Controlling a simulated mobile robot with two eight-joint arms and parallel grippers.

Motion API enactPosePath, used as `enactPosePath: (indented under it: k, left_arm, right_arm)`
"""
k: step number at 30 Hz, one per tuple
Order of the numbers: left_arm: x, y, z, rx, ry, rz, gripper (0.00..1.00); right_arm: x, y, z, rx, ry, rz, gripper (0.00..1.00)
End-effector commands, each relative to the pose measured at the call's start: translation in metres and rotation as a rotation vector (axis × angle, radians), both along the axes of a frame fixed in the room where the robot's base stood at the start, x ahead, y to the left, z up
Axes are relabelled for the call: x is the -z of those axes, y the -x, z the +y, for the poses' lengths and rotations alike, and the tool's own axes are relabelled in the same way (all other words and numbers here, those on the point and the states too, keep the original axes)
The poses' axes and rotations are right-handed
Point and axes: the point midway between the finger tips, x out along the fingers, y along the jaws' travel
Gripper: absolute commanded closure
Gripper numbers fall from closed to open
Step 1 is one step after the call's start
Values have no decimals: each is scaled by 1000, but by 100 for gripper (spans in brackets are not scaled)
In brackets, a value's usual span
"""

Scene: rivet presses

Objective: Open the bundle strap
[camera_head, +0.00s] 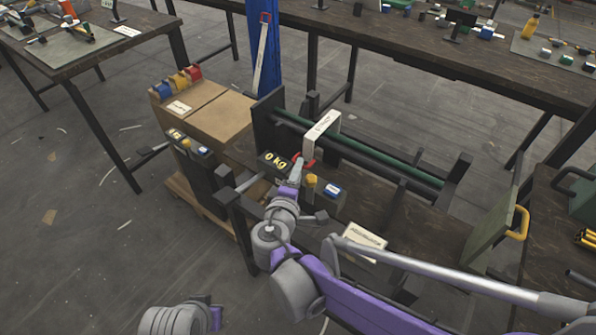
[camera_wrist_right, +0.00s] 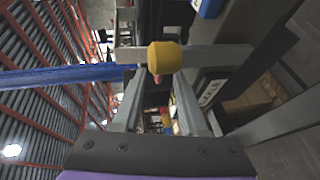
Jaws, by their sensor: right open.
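The bundle strap (camera_head: 322,136) is a white band with dark lettering, looped over the long bars (camera_head: 375,160) in the black rack. A small red piece (camera_head: 309,162) shows at its lower end; I cannot tell if it belongs to the strap. My right gripper (camera_head: 297,170) is open just in front of that piece, beside a yellow knob (camera_head: 311,180). I cannot tell whether it touches anything. In the right wrist view, the two fingers of my right gripper (camera_wrist_right: 160,90) are apart, and a yellow knob (camera_wrist_right: 166,57) shows near their tips. My left gripper is not seen.
A "0 kg" display (camera_head: 275,161) stands left of my right gripper. Cardboard boxes (camera_head: 205,108) and a blue column (camera_head: 263,50) are behind it. A printed card (camera_head: 361,240) lies near my right arm. A green panel with a yellow handle (camera_head: 519,223) stands at the right.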

Motion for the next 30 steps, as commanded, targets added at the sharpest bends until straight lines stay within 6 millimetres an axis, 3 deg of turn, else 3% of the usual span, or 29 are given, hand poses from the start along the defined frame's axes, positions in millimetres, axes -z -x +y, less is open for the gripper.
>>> enactPosePath:
  k: [4,12,13,20,30]
  left_arm:
    - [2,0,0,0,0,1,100]
    - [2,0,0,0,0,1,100]
    - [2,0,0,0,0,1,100]
    - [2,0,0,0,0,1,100]
    - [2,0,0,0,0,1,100]
  right_arm:
    - [2,-10,-3,1,0,0,58]
    - [2,-11,-3,0,0,0,58]
    - [2,-11,-3,0,0,0,60]
    - [2,-11,-3,0,0,0,100]
    - [2,-11,-3,0,0,0,100]
